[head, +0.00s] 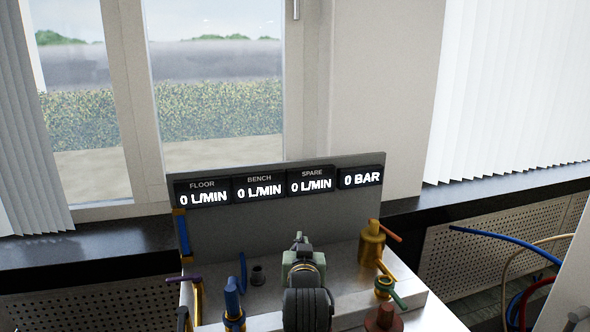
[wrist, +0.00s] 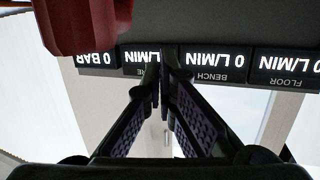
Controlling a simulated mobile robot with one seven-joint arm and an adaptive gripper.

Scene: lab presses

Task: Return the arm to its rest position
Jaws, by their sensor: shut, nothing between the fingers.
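My gripper (head: 300,240) shows at the bottom middle of the head view, seen from behind over the grey bench and pointing towards the display panel (head: 225,222). In the wrist view, which is upside down, the two dark fingers of my gripper (wrist: 163,68) meet at their tips with nothing between them. The tips overlap the display row in that picture; I cannot tell how far apart they are in depth. My lower arm is mostly cut off by the frame edge.
A brass valve (head: 371,245) with an orange lever stands right of my gripper. A green-handled valve (head: 384,287) and a red knob (head: 384,319) are nearer; red also fills a wrist-view corner (wrist: 85,25). A blue-topped fitting (head: 232,300) stands left. Hoses (head: 510,242) hang far right. Displays read zero.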

